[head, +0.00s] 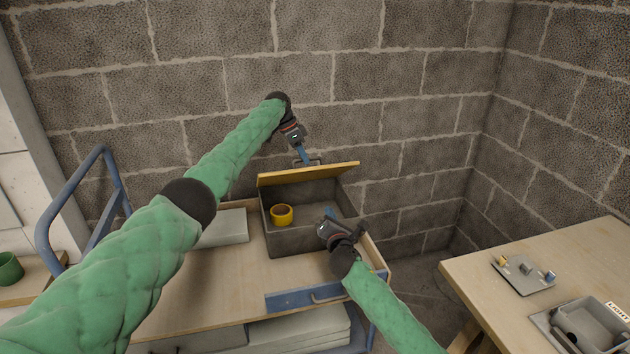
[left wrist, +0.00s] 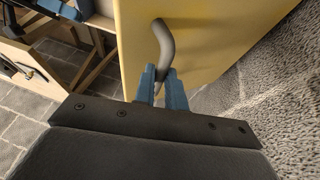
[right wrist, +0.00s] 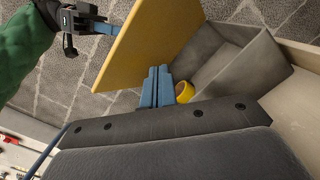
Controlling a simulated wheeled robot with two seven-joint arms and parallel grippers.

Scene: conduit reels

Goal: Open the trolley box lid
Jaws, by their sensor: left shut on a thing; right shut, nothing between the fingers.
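The grey trolley box (head: 290,240) stands on the wooden trolley top, with its yellow lid (head: 308,174) raised, so the inside shows. The lid also fills much of the left wrist view (left wrist: 205,40). My left gripper (head: 305,160) is shut on the lid's grey curved handle (left wrist: 165,45), above and behind the box. My right gripper (head: 328,214) is shut and empty at the box's front right side. In the right wrist view its fingers (right wrist: 156,85) point toward the lid and the open box. A yellow tape roll (head: 282,215) lies inside the box.
The trolley top (head: 200,285) has a light flat slab (head: 226,228) left of the box. A blue trolley rail (head: 75,200) rises at the left. A block wall (head: 330,60) stands close behind. A wooden table (head: 480,265) with a small plate and grey tray (head: 590,325) is at right.

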